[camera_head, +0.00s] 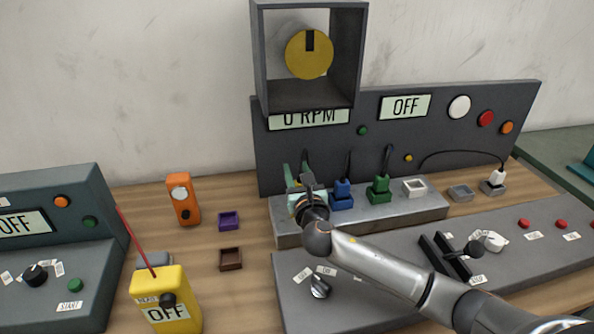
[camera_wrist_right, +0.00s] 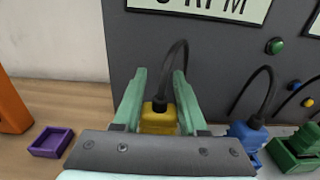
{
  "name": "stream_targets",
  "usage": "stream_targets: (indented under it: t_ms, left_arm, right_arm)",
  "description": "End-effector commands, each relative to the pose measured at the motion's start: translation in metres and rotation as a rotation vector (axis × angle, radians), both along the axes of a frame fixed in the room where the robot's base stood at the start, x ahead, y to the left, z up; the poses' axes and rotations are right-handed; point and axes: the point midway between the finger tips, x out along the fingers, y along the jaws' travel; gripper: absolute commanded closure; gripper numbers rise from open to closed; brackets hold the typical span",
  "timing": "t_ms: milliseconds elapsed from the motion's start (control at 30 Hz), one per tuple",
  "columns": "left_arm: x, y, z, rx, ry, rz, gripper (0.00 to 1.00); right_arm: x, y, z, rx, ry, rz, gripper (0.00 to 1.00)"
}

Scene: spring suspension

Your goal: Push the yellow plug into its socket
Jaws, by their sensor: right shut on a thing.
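My right gripper (camera_head: 303,180) is over the left end of the grey socket block (camera_head: 420,211), in front of the panel. In the right wrist view its pale green fingers (camera_wrist_right: 158,95) are shut on the yellow plug (camera_wrist_right: 158,118), whose black cable rises from its top. The plug's lower end and its socket are hidden by the gripper, so I cannot tell how deep the plug sits. In the head view the gripper hides the plug. My left gripper is not in view.
The blue plug (camera_head: 342,196) and green plug (camera_head: 379,189) stand right of my gripper, then an empty white socket (camera_head: 414,187). A white plug (camera_head: 497,181) stands farther right. Purple (camera_head: 229,221) and brown (camera_head: 230,259) trays lie left. The boxed yellow dial (camera_head: 308,55) is above.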

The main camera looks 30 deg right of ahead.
Motion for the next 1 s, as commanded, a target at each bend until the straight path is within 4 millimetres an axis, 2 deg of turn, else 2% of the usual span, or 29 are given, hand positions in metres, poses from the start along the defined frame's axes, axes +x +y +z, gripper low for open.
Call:
stream_targets:
  t_ms: [667, 700, 1000]
  left_arm:
    - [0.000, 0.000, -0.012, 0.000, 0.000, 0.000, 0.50]
    - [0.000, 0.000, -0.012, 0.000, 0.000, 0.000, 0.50]
    - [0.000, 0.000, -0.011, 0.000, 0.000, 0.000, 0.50]
  right_arm:
    - [0.000, 0.000, -0.018, 0.001, 0.000, 0.001, 1.00]
    - [0.000, 0.000, -0.018, 0.001, 0.000, 0.001, 0.57]
    - [0.000, 0.000, -0.017, 0.001, 0.000, 0.001, 0.24]
